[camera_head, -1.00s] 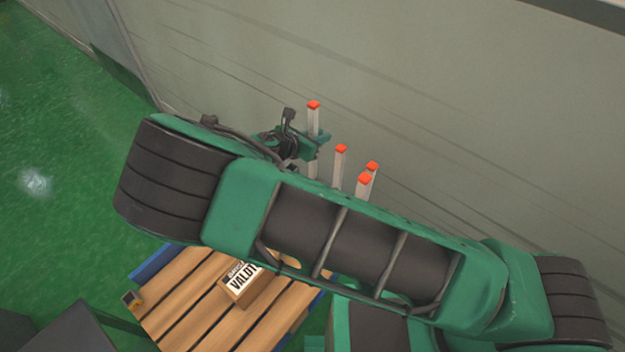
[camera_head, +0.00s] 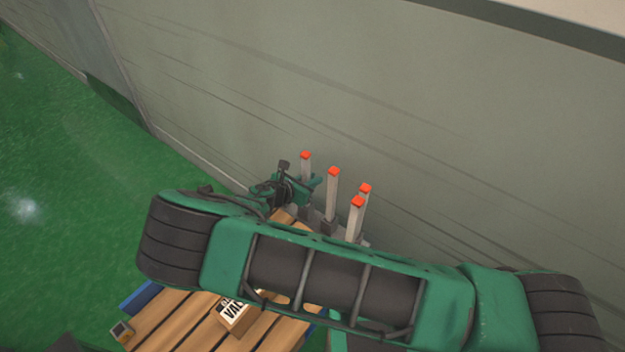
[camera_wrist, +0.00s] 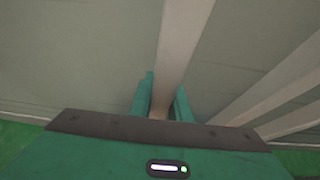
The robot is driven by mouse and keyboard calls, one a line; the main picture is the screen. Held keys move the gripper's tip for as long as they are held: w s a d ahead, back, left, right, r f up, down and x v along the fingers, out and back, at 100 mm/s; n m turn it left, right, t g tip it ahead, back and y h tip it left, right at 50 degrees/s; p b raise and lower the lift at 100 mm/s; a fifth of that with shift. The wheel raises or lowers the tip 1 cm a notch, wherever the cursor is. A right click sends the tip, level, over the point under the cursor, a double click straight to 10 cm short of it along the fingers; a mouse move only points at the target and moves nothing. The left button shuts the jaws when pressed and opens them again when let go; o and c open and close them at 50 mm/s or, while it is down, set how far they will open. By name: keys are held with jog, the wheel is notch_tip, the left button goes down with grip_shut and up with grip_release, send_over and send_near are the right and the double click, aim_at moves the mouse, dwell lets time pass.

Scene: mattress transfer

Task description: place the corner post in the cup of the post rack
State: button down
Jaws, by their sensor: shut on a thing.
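My gripper (camera_head: 308,185) is shut on a pale upright corner post with a red-orange cap (camera_head: 305,156), the leftmost of the posts in the head view. In the wrist view the held post (camera_wrist: 181,45) runs up between the two green fingers (camera_wrist: 162,100). The post rack (camera_head: 328,228) shows only in part as a grey base with a dark cup at the foot of the neighbouring post; my arm covers the rest. The lower end of the held post and the cup under it are hidden, so I cannot tell whether it is seated.
Three other red-capped posts (camera_head: 333,190) stand just right of the held one, close by. A grey wall (camera_head: 430,130) rises behind. A wooden-slatted pallet (camera_head: 165,318) with a labelled box (camera_head: 237,315) lies below my arm. Green floor is open at left.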

jog(key=c, duration=1.6)
grip_release()
jog(key=shift+c, duration=0.2)
jog(key=v, duration=1.2)
jog(key=shift+s, duration=0.15)
